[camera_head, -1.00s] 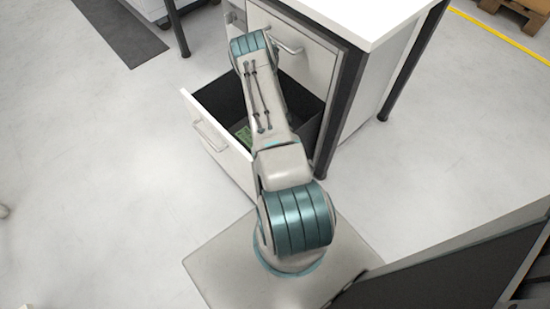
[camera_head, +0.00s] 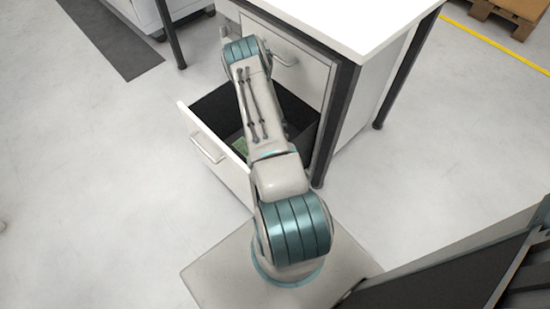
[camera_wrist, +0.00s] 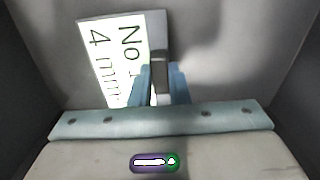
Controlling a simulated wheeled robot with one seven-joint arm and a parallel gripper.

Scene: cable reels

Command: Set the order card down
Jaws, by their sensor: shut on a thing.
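The order card (camera_wrist: 112,62) is white with a green edge and dark lettering, partly readable as "No" and "4 mm", in the wrist view. My gripper (camera_wrist: 161,78) has its blue fingers shut on a grey upright piece at the card's right edge, which seems to be part of the card. The card is over or on the grey drawer floor; I cannot tell whether it touches. In the head view, a small green patch (camera_head: 240,146), likely the card, shows inside the open drawer (camera_head: 205,150). My arm hides the gripper there.
Dark drawer walls stand close on both sides in the wrist view. A white-topped desk (camera_head: 345,22) with dark legs stands over the drawer unit. A closed drawer front (camera_head: 290,50) is behind my arm. The floor to the left is clear.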

